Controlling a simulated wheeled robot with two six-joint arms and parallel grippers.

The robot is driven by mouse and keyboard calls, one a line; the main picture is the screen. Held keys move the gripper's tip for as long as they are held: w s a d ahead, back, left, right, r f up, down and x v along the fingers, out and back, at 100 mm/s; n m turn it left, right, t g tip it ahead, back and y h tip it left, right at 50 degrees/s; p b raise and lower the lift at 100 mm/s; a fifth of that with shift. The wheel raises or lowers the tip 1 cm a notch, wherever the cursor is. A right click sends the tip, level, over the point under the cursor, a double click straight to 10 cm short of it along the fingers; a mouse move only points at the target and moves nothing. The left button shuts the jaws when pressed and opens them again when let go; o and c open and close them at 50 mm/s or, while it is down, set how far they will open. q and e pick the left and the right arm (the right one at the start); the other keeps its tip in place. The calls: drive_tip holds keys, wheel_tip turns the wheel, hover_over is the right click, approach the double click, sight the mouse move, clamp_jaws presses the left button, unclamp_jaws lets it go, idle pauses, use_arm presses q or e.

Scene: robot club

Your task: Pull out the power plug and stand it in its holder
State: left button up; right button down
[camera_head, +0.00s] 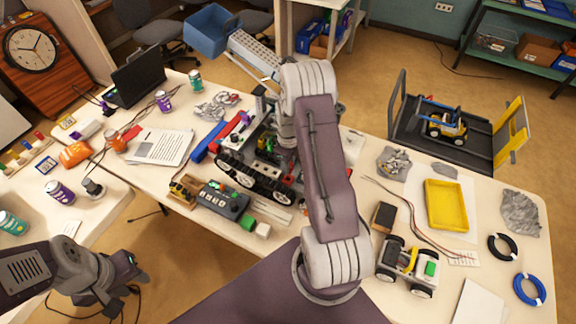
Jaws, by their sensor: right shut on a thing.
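My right arm reaches over the middle of the table to a dark tracked robot (256,180). My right gripper (264,108) is at the robot's far end, partly hidden behind my own arm. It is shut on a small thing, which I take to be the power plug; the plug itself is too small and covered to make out. I cannot pick out the plug's holder. My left gripper (122,286) hangs low at the left, beside the left table and away from the tracked robot. Its fingertips are dark and unclear.
A grey control box (222,199), a blue bar (207,141) and white papers (160,147) lie near the tracked robot. A yellow tray (432,206), a small wheeled robot (408,264) and cable coils (529,289) are at the right. A laptop (137,78) stands back left.

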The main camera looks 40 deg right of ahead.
drive_tip(key=shift+s+f, duration=0.1)
drive_tip(key=shift+f, duration=0.45)
drive_tip(key=shift+w+d+f, duration=0.1)
drive_tip(key=shift+w+f, duration=0.05)
drive_tip(key=shift+w, duration=0.35)
drive_tip(key=shift+f, duration=0.15)
drive_tip(key=shift+s+f+b, duration=0.35)
drive_tip(key=shift+f+b, duration=0.15)
drive_tip(key=shift+b, duration=0.2)
drive_tip(key=shift+f, duration=0.35)
drive_tip(key=shift+w+f, duration=0.1)
drive_tip(key=shift+w, duration=0.2)
use_arm(q)
drive_tip(key=f, duration=0.1)
drive_tip(key=w+f, duration=0.1)
drive_tip(key=shift+w+f, duration=0.1)
drive_tip(key=shift+f, duration=0.2)
use_arm(e)
drive_tip(key=shift+s, duration=0.15)
drive_tip(key=shift+f, duration=0.1)
